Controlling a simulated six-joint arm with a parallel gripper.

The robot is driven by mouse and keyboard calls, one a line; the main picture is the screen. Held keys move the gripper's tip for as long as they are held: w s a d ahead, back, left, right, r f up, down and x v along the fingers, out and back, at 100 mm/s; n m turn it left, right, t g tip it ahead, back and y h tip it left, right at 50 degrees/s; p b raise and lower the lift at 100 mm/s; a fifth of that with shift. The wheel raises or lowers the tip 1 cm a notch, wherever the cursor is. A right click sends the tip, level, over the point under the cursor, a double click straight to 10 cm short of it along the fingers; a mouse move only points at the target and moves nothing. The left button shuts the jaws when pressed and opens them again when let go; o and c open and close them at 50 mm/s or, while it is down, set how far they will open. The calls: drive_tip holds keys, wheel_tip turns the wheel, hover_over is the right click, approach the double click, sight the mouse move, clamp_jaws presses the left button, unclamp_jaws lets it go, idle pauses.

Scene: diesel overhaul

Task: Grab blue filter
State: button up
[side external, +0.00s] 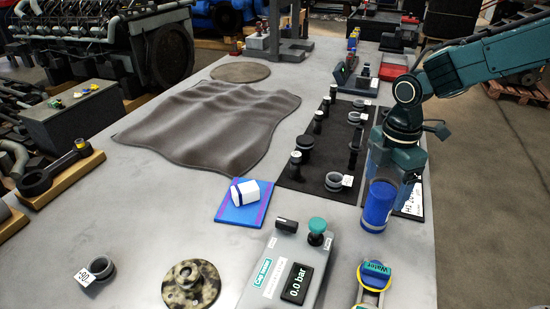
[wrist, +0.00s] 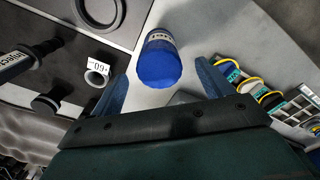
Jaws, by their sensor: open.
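The blue filter (side external: 378,208) is a blue cylinder with a pale printed label. It stands on the grey bench near its right edge, in front of the black mat. It also shows in the wrist view (wrist: 159,64), where its blue end faces the camera. My gripper (side external: 391,172) is open and points down, close to the filter. In the wrist view the two blue fingers lie to the left and right of the filter, with gaps on both sides. I cannot tell whether the fingertips are level with it.
A black mat (side external: 292,170) with several dark parts and rings lies left of my gripper. A pressure tester (side external: 290,265) and a yellow-and-blue Water item (side external: 374,272) stand in front. A white part rests on a blue pad (side external: 232,215). Bare bench lies left of the filter.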

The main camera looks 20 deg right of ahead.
drive_tip(key=shift+f, duration=0.15)
drive_tip(key=shift+d+f, duration=0.1)
drive_tip(key=shift+f, duration=2.35)
drive_tip(key=c, duration=1.3)
drive_tip(key=shift+o, duration=0.2)
drive_tip(key=shift+r, duration=0.1)
wheel_tip(320, 180, up, 20)
